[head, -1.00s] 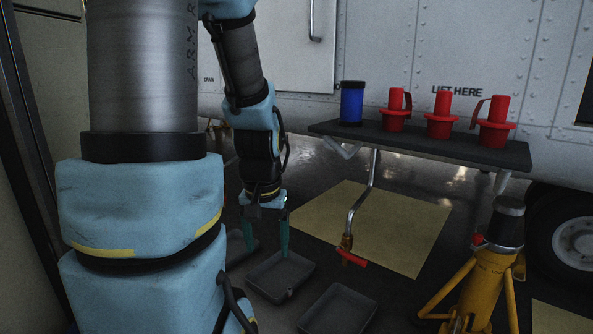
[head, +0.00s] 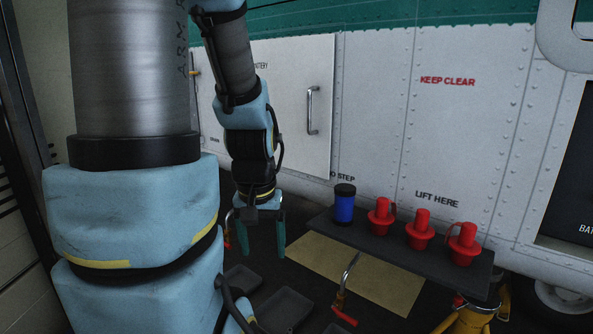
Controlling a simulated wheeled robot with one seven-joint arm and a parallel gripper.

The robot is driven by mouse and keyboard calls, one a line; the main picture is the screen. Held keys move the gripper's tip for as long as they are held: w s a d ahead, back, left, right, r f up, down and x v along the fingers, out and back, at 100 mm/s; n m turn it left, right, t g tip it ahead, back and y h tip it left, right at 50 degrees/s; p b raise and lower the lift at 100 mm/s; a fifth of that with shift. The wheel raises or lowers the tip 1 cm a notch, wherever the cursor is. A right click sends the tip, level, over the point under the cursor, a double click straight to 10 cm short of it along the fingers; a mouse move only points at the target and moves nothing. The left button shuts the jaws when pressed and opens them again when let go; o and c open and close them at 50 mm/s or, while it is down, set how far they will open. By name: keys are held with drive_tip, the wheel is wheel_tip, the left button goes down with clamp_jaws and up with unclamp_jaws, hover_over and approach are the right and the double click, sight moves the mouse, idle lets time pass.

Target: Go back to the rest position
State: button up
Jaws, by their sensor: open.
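My gripper (head: 263,248) hangs from my arm in the left middle of the head view. Its two teal fingers point down and stand apart, with nothing visible between them. It is left of the dark shelf and above the floor trays. The near parts of my arm fill the left side of the view.
A dark shelf (head: 390,250) holds a blue cylinder (head: 344,207) and three red plugs (head: 419,232). Grey trays (head: 284,309) lie on the floor below. A red-handled hook (head: 344,316) hangs under the shelf. A yellow jack (head: 472,318) stands right. The white fuselage wall (head: 380,110) is behind.

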wheel_tip(320, 180, up, 14)
drive_tip(key=p, duration=1.2)
drive_tip(key=shift+r, duration=0.2)
